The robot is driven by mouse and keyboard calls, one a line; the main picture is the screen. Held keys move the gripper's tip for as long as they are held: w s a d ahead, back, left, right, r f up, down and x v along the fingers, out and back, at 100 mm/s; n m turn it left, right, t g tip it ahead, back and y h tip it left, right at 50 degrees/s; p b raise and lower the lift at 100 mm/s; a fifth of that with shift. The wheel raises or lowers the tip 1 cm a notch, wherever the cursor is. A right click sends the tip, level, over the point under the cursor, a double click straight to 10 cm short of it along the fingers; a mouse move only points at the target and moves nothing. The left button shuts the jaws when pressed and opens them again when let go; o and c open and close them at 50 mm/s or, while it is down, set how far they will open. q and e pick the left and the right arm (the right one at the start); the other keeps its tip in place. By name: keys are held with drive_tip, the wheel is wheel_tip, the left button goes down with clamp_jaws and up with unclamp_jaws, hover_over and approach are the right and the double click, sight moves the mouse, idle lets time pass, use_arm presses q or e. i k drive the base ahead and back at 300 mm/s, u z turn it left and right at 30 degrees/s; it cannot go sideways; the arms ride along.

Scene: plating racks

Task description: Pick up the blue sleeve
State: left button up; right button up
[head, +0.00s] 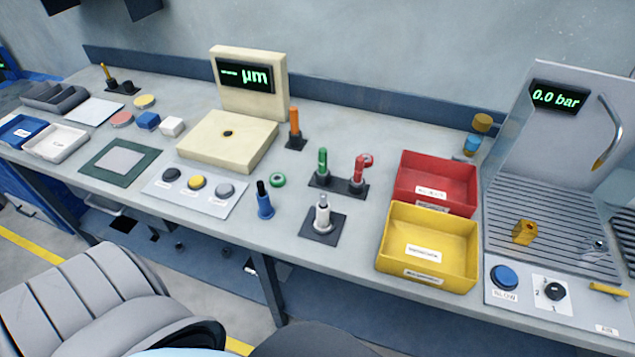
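A blue flanged piece with a dark upper part (265,205) stands upright on the bench in front of the green ring. It looks like the blue sleeve, though I cannot tell whether the dark part is separate. A smaller blue round piece (472,146) lies at the back, behind the red bin. Neither of my grippers is in view, and nothing is seen touching the blue pieces.
A green ring (278,180) lies close behind the blue piece. A white piece on a dark base (323,215) stands to its right, and a button panel (196,190) to its left. The red bin (436,180) and yellow bin (428,246) are further right.

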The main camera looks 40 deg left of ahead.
sight(265, 212)
drive_tip(key=z, duration=2.1)
drive_tip(key=k, duration=1.55)
drive_tip(key=u, duration=1.2)
